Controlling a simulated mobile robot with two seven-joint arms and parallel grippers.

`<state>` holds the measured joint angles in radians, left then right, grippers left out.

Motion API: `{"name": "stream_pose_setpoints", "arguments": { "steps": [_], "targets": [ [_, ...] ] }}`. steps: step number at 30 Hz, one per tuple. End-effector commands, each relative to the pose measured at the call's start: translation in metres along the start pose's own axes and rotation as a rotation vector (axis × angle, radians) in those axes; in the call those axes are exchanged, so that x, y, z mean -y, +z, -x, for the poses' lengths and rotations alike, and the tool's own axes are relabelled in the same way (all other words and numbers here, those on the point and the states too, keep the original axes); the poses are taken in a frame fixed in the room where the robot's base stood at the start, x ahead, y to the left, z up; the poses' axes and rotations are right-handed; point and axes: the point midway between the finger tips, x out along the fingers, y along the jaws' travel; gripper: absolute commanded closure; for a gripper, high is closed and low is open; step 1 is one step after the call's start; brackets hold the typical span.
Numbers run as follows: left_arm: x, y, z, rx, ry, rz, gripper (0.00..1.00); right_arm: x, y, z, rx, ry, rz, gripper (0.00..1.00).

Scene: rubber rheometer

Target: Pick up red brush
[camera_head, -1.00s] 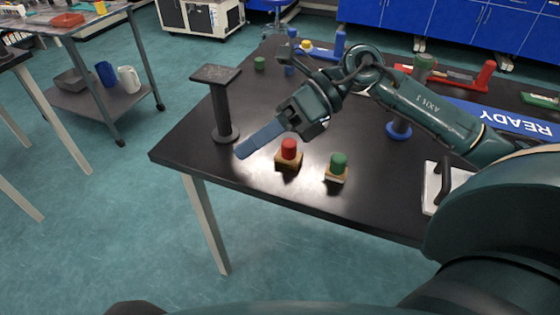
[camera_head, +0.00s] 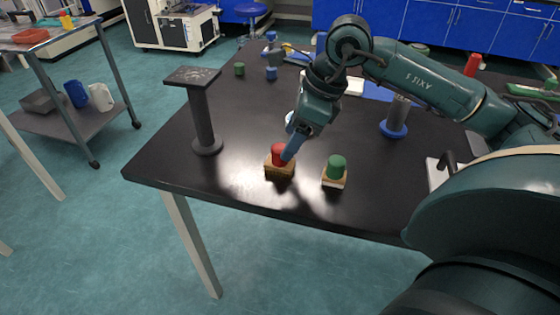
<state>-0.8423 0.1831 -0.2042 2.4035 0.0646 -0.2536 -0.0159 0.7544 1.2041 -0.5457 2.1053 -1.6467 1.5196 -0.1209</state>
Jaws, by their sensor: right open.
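The red brush (camera_head: 278,153) stands on the black table near its front edge, with a red knob on top and a tan block below. My right gripper (camera_head: 290,152) points down at it, its blue fingers at the right side of the red knob. The fingers partly cover the knob. I cannot tell whether they touch it. The gripper is open. My left gripper is not in view.
A green-knobbed brush (camera_head: 335,168) stands close to the right of the red one. A dark pedestal (camera_head: 203,112) rises to the left. A blue-based cylinder (camera_head: 397,122) stands behind right. The black table (camera_head: 240,205) is bare along its front left edge.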

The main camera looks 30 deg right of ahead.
Motion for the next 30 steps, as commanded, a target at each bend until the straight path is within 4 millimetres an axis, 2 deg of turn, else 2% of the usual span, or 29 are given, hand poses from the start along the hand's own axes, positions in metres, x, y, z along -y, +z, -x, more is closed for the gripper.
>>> {"name": "stream_pose_setpoints", "arguments": {
  "steps": [9, 18, 30],
  "targets": [
    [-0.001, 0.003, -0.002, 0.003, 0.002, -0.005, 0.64, -0.002, 0.005, -0.044, 0.0, 0.003, -0.001, 0.4],
    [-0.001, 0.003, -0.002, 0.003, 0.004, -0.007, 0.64, -0.002, 0.005, -0.05, 0.0, 0.002, 0.0, 0.4],
    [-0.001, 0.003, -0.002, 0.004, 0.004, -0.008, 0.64, -0.002, 0.005, -0.049, 0.0, 0.002, 0.0, 0.71]
  ]
}}
